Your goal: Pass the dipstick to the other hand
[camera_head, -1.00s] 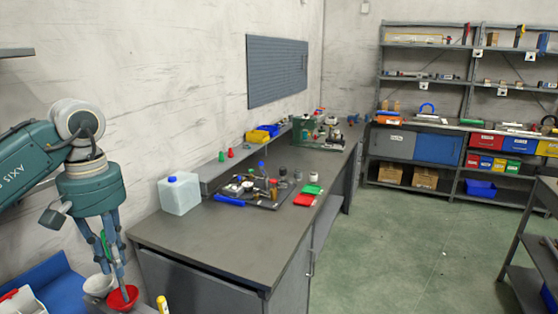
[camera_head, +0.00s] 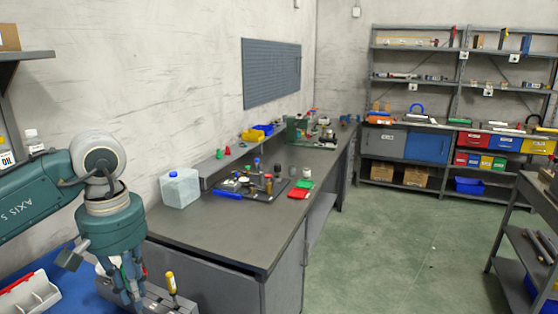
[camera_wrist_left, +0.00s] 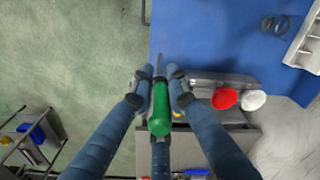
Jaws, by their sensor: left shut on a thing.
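My left gripper (camera_head: 128,296) is low at the left of the head view, its fingers pointing down. The left wrist view shows its fingers (camera_wrist_left: 158,88) closed around a green handle (camera_wrist_left: 159,112) with a thin grey rod (camera_wrist_left: 159,64) beyond it. I take this to be the dipstick. In the head view only a small green part shows between the fingers, and its lower end is hidden. My right gripper is in neither view.

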